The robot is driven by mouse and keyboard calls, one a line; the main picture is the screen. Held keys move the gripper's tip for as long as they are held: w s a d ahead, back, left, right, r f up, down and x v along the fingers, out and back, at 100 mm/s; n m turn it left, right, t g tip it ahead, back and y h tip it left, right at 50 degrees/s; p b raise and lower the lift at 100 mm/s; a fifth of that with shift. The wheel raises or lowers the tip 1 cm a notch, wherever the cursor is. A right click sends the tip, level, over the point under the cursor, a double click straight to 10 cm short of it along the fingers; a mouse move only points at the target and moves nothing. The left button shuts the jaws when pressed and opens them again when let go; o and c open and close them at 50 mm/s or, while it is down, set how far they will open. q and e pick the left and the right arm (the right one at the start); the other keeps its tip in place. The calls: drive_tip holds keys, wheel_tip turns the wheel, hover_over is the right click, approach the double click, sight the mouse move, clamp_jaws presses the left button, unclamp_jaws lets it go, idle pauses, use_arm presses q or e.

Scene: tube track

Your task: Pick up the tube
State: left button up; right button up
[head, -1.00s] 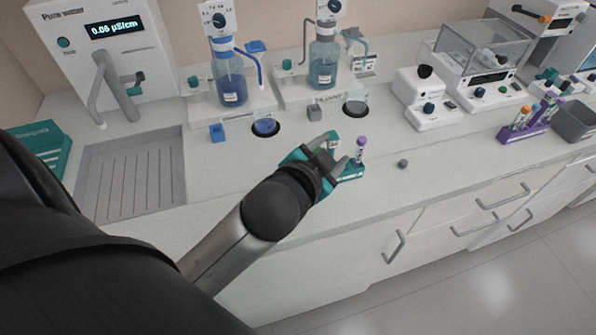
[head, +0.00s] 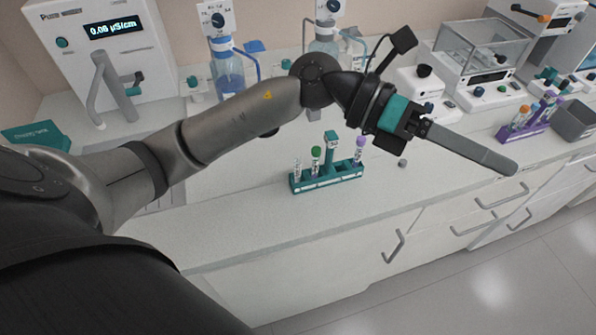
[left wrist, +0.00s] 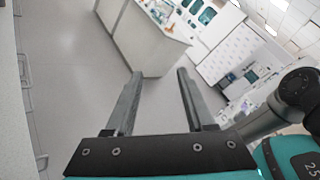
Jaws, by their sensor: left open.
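A teal tube rack (head: 345,179) stands on the white bench in the head view. It holds a tube with a green cap (head: 316,153), a tube with a purple cap (head: 360,143) and a pale tube (head: 297,168) at its left end. My left gripper (head: 508,166) is to the right of the rack, raised above the bench and pointing right, away from the rack. The left wrist view shows its two fingers (left wrist: 159,75) apart with nothing between them. My right gripper is not in view.
A purple rack with several tubes (head: 522,130) and a grey bin (head: 575,120) stand at the right. A water dispenser (head: 95,60) and bottles (head: 228,75) line the back. Bench in front of the rack is clear.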

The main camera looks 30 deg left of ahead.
use_arm(q)
drive_tip(key=a+f+m+g+y, duration=0.1)
drive_tip(key=a+f+m+y, duration=0.1)
drive_tip(key=a+f+y, duration=0.35)
drive_tip(key=y, duration=1.1)
hover_over(297, 168)
drive_tip(key=a, duration=0.1)
wheel_tip(297, 168, down, 4)
drive_tip(key=r, duration=0.1)
drive_tip(key=f, duration=0.9)
drive_tip(key=shift+w+d+f, duration=0.1)
drive_tip(key=shift+w+f, duration=0.25)
drive_tip(key=shift+w, duration=0.05)
drive_tip(key=shift+d+f, duration=0.15)
drive_tip(key=shift+f, duration=1.2)
drive_tip(key=shift+d+f, duration=0.1)
drive_tip(key=shift+f, duration=1.2)
clamp_jaws()
